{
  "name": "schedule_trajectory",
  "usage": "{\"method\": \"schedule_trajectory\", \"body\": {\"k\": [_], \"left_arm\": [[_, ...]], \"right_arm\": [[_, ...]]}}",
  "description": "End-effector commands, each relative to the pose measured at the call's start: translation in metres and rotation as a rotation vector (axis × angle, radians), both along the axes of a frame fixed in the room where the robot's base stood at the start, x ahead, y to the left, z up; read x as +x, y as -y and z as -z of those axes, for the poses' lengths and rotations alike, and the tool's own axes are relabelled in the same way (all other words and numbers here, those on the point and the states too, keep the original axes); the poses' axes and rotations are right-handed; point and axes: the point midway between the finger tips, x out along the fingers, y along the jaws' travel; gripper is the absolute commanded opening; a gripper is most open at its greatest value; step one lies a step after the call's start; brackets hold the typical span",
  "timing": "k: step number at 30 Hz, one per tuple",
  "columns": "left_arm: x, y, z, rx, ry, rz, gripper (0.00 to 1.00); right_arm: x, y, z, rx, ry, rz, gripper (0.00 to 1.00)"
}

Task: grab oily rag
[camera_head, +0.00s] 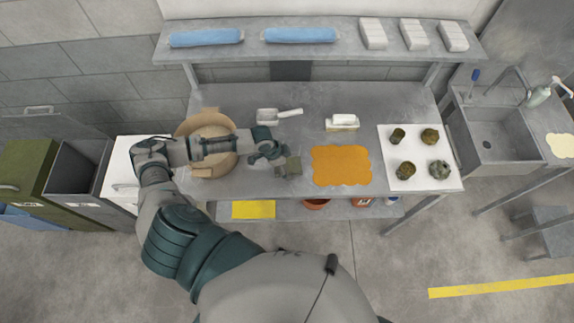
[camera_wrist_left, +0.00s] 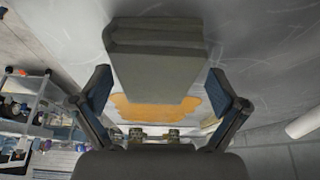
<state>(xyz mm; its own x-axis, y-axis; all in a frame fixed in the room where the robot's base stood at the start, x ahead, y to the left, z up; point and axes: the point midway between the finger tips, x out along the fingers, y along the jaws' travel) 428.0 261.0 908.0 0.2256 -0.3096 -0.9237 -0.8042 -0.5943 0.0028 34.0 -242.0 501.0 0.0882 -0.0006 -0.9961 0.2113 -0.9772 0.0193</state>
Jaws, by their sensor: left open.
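A folded grey-green block, which looks like the rag (camera_head: 294,166), lies on the metal workbench (camera_head: 270,184). My left gripper (camera_head: 273,155) is open just to the left of the rag, low over the bench. In the left wrist view the folded rag (camera_wrist_left: 158,68) fills the space ahead of and between the two spread fingers (camera_wrist_left: 161,93), with a gap on both sides. Its layered edge shows. I cannot tell whether it is oily. My right gripper is not in view.
An orange patch (camera_head: 341,166) lies right of the rag. A round tan container (camera_head: 190,160) stands behind my forearm. A scoop (camera_head: 279,115), a brush-like block (camera_head: 342,122) and a white mat (camera_head: 421,180) with several dirty parts (camera_head: 407,170) are on the bench. A shelf (camera_head: 345,53) overhangs the back.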

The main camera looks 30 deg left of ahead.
Motion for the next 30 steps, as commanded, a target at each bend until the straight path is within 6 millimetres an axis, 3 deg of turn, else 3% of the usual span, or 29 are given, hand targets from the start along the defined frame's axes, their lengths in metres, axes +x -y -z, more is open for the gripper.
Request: {"method": "schedule_trajectory", "body": {"k": [5, 28, 30], "left_arm": [[0.0000, 0.0005, -0.0005, 0.001, 0.001, 0.000, 0.98], [0.0002, -0.0007, 0.0047, -0.001, 0.000, -0.001, 0.98], [0.0002, -0.0006, 0.0047, -0.001, 0.000, -0.001, 0.80]], "right_arm": [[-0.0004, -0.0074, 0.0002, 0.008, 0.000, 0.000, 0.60], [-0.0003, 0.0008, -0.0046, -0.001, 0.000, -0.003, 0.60], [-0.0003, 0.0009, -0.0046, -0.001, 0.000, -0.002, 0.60]]}}
